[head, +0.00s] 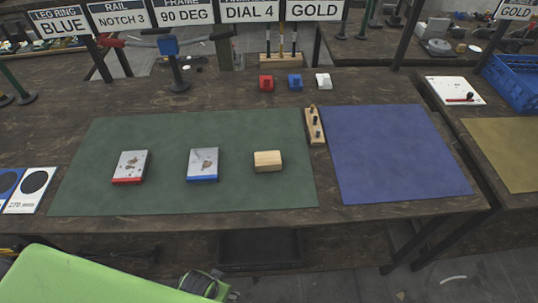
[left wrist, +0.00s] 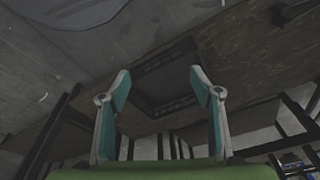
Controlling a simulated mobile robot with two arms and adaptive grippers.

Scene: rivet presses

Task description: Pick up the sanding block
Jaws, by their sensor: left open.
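A tan wooden block (head: 267,161), which looks like the sanding block, lies on the right part of the green mat (head: 240,196). To its left on the mat lie a grey-topped plate with a blue front edge (head: 202,164) and a similar one with a red front edge (head: 131,166). My left gripper (left wrist: 158,78) shows in the left wrist view, open, with nothing between its fingers and the table's underside and floor beyond. My right gripper is not in view.
A blue mat (head: 395,155) lies right of the green one, with a wooden peg strip (head: 315,125) between them. Red (head: 266,83), blue (head: 295,82) and white (head: 323,81) pieces stand behind. A blue crate (head: 512,85) is at the right. The green mat's front is clear.

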